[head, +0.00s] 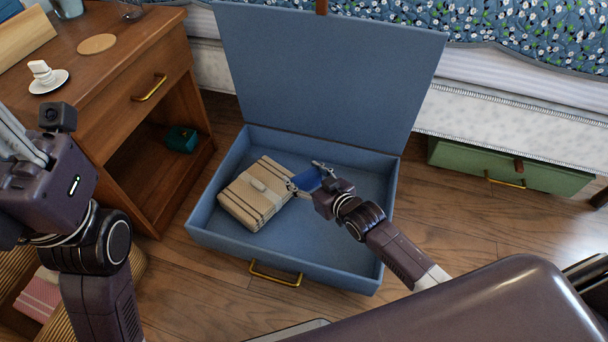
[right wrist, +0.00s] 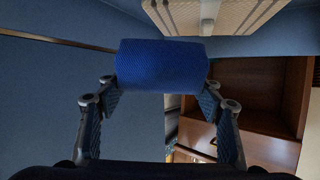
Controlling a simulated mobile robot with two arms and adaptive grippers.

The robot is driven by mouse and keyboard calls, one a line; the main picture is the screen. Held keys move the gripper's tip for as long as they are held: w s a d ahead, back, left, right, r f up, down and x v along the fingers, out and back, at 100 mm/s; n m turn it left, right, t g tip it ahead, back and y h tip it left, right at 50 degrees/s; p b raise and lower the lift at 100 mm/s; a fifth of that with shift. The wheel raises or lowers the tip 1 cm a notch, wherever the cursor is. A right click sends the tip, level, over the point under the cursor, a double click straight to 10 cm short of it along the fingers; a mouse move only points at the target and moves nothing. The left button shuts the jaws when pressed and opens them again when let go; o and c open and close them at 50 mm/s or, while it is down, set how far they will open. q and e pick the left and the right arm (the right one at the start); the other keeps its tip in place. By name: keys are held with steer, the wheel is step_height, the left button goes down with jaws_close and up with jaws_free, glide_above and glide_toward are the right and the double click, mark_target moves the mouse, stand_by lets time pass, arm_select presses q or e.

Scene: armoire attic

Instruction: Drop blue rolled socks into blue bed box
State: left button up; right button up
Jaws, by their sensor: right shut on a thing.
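The blue bed box (head: 225,240) is open on the floor, its lid (head: 330,75) standing up at the back. My right gripper (head: 307,178) is shut on the blue rolled socks (head: 309,180), over the inside of the box. In the right wrist view the socks (right wrist: 160,66) sit between the fingertips as a solid blue roll. I cannot tell how far they are above the box floor. My left gripper (head: 18,135) is at the left edge, far from the box, with its fingers partly cut off; its opening is unclear.
A beige striped folded item (head: 257,192) lies in the box's left half. The box's right side looks clear. A wooden nightstand (head: 125,75) stands at left with a small teal box (head: 181,139) on its shelf. A green drawer box (head: 510,168) is under the bed.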

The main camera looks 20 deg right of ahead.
steer(key=o, duration=1.2)
steer(key=shift+c, duration=0.2)
steer(key=shift+s, duration=0.15)
steer(key=shift+s+d+r, duration=0.1)
steer(key=shift+s+d, duration=0.05)
steer(key=shift+s, duration=0.2)
steer(key=v, duration=1.1)
